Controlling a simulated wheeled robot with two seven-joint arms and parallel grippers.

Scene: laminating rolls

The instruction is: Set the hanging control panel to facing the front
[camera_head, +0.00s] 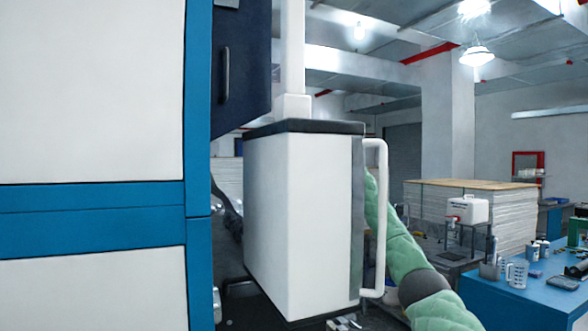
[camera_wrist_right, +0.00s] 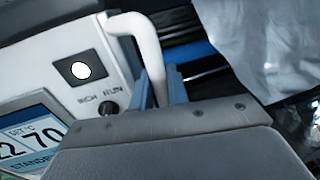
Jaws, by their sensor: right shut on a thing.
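The hanging control panel (camera_head: 300,220) is a white box with a dark top, hung from a white post (camera_head: 291,60). In the head view it shows a plain white side and a narrow grey strip; its screen is out of sight. Its white handle (camera_head: 379,220) runs upright along the right edge. My right arm passes behind the handle, and its gripper is hidden there. In the right wrist view my right gripper (camera_wrist_right: 162,92) is shut on the handle (camera_wrist_right: 138,35), beside the panel's screen (camera_wrist_right: 30,135) reading "70" and "STANDBY" and a dark knob (camera_wrist_right: 107,108). My left gripper is not in view.
A large white and blue machine (camera_head: 90,215) fills the left, close to the panel. A blue table (camera_head: 530,295) with cups and tools stands at right. A pallet stack (camera_head: 470,215) and a pillar are behind.

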